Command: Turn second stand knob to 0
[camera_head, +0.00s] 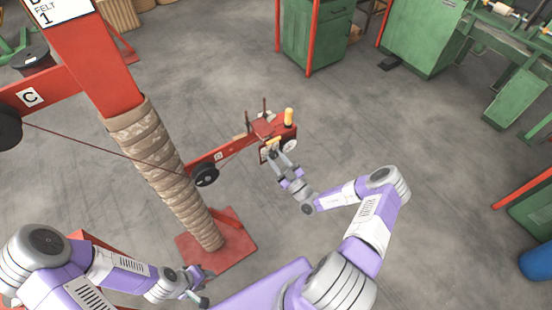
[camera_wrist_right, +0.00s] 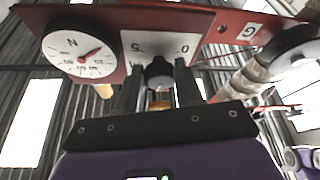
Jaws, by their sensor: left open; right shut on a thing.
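The second stand is a red unit in the head view (camera_head: 268,127), with a yellow cylinder on top. In the right wrist view, which looks upside down, its red panel (camera_wrist_right: 222,38) bears a white scale plate (camera_wrist_right: 186,46) with 0 and 5. A black knob (camera_wrist_right: 158,72) sits at this plate between the fingers of my right gripper (camera_wrist_right: 158,92), which is shut on it. The knob's pointer cannot be made out. My right gripper (camera_head: 276,152) reaches the stand's near face in the head view. My left gripper (camera_head: 206,287) is open and empty, low at left.
A round N gauge (camera_wrist_right: 78,50) with a red needle is beside the scale plate. A red arm with a black pulley (camera_head: 205,175) extends left from the stand. A wrapped column (camera_head: 165,175) stands between my arms.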

